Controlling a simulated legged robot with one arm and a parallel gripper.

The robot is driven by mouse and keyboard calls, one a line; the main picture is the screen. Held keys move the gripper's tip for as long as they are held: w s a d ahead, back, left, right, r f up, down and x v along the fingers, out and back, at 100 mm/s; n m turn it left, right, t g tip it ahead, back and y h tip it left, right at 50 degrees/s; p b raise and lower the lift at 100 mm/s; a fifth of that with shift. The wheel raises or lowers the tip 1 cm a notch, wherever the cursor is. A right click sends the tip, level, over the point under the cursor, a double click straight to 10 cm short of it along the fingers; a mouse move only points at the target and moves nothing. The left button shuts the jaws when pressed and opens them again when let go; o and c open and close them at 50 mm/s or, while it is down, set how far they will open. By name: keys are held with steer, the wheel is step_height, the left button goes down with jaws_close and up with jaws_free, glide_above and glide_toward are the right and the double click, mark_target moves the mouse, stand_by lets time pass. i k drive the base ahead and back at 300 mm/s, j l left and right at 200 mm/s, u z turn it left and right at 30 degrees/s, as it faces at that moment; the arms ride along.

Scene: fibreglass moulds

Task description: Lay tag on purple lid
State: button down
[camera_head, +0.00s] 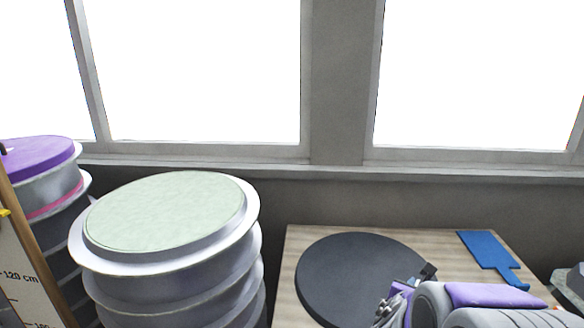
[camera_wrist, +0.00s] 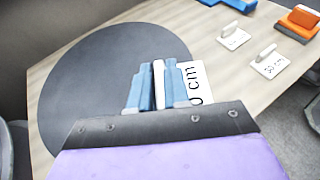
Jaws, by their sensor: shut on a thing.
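The purple lid (camera_head: 40,152) tops a stack of grey round moulds at the far left of the head view, partly cut off by the picture edge. My gripper (camera_wrist: 158,80) is shut on a white tag (camera_wrist: 195,82) by its upright grip in the wrist view. The tag's plate shows the end of a marking, "0 cm"; the rest is hidden behind a finger. In the head view my gripper (camera_head: 408,290) is low over the table, at the black disc's right edge, far right of the purple lid. The held tag cannot be made out there.
A taller-looking stack with a pale green top (camera_head: 165,212) stands between the purple lid and the wooden table (camera_head: 290,245). A black disc (camera_head: 350,265) and blue paddle (camera_head: 490,250) lie on the table. Two other white tags (camera_wrist: 268,62) lie right. A measuring board (camera_head: 20,270) stands front left.

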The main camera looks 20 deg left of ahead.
mark_target(31, 155)
steer(key=k+j, duration=0.1)
steer(key=j, duration=0.25)
steer(key=k+j, duration=0.15)
steer(key=j, duration=0.2)
steer(key=k+j, duration=0.1)
steer(key=j, duration=0.25)
steer(key=k+j, duration=0.1)
steer(key=j, duration=0.25)
steer(key=k+j, duration=0.15)
steer(key=j, duration=0.2)
steer(key=k+j, duration=0.1)
steer(key=j, duration=0.25)
